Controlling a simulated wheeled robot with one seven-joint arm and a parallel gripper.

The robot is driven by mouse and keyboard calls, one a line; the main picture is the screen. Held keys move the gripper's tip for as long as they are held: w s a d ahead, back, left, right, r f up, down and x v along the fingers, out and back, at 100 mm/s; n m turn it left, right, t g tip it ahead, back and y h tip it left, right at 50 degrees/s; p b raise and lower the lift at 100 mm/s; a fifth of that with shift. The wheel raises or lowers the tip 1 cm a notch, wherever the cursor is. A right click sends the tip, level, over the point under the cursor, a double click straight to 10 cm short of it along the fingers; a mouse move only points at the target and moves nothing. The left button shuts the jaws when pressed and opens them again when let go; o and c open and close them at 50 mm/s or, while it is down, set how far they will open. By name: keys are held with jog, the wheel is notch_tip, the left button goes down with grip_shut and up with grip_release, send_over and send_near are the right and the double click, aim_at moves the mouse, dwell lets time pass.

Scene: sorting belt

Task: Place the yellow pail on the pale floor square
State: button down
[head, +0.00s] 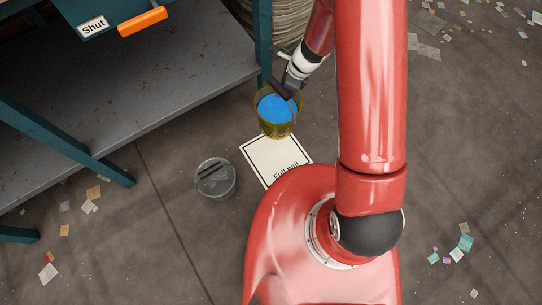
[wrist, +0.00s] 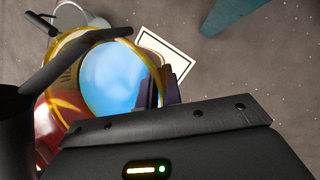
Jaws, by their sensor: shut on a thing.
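The yellow pail (head: 277,126) holds something blue, which also shows in the wrist view (wrist: 115,78). My gripper (head: 285,91) is shut on the pail at its rim or handle; I cannot tell which. In the wrist view the dark fingers of my gripper (wrist: 150,92) reach to the pail's edge. The pale floor square (head: 268,162) has a black border and the words "Full pail". The pail overlaps the square's far edge in the head view. I cannot tell whether the pail touches the floor. My red arm and base hide the square's near right part.
A clear grey pail (head: 215,180) stands on the floor left of the square. A bench with a grey lower shelf (head: 150,75) and teal legs (head: 75,143) is at the upper left, with an orange handle (head: 142,21) and a "Shut" sign (head: 93,27). Paper scraps litter the floor.

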jog(key=s+n, duration=0.1)
jog(key=s+a+n, duration=0.1)
jog(key=s+n+g, duration=0.1)
jog(key=shift+s+a, duration=0.15)
jog(key=shift+a, duration=0.25)
notch_tip(320, 180, down, 20)
jog(key=b, duration=0.3)
jog(key=shift+r, duration=0.15)
jog(key=shift+s+b, duration=0.1)
jog(key=shift+b, duration=0.25)
jog(key=c, duration=1.6)
grip_release()
jog(key=shift+o, duration=0.2)
